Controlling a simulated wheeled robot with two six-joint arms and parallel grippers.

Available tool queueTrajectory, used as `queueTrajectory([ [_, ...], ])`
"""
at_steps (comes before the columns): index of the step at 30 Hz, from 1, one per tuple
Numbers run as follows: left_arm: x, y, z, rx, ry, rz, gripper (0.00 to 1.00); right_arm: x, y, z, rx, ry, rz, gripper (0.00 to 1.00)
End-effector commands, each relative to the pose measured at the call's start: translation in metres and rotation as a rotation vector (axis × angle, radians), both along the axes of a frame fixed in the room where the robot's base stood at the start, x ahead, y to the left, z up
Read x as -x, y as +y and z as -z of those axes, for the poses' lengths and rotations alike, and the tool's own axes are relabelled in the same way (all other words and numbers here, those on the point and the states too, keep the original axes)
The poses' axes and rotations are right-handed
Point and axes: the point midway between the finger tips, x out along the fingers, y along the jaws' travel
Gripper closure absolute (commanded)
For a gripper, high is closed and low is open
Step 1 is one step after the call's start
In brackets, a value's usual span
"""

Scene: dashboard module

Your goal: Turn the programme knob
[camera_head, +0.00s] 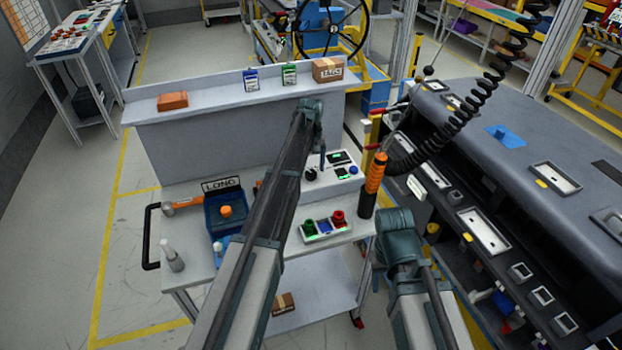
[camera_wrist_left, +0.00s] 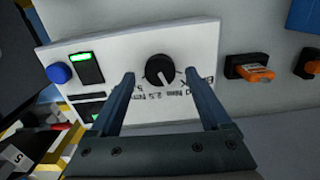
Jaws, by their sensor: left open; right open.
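The black programme knob (camera_wrist_left: 160,70) sits on a white panel (camera_wrist_left: 205,50) with a printed scale under it in the left wrist view. Its white pointer line points down in that view. My left gripper (camera_wrist_left: 160,82) is open, with one finger on each side of the knob. Whether the fingers touch the knob or panel, I cannot tell. In the head view the knob (camera_head: 311,174) shows just left of my left gripper (camera_head: 322,160), which hangs down over the panel. My right arm is at the lower right, but its gripper does not show.
A blue button (camera_wrist_left: 59,73) and green-lit displays lie beside the knob. A box with green, blue and red buttons (camera_head: 325,228) stands nearer. An orange-handled tool (camera_head: 375,172) stands upright at the right. The dashboard (camera_head: 520,130) is right.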

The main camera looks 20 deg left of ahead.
Motion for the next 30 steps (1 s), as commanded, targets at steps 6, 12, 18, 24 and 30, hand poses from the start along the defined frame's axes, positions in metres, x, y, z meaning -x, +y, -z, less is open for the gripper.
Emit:
queueTrajectory([
  [6,0.0,0.0,0.0166,0.0,0.0,0.0,0.19,0.0,0.0,0.0166,0.0,0.0,0.001,0.5],
  [12,0.0,0.0,0.0153,0.0,0.0,0.0,0.19,0.0,0.0,0.0153,0.0,0.0,0.001,0.5],
  [18,0.0,0.0,0.0153,0.0,0.0,0.0,0.46,0.0,0.0,0.0153,0.0,0.0,0.001,0.5],
  [24,0.0,0.0,0.0154,0.0,0.0,0.0,0.82,0.0,-0.0001,0.0154,0.0,0.0,0.001,0.5],
  [30,0.0001,0.0001,0.0154,0.0,0.0,0.001,1.0,0.0,0.0,0.0154,0.0,0.0,0.001,0.5],
])
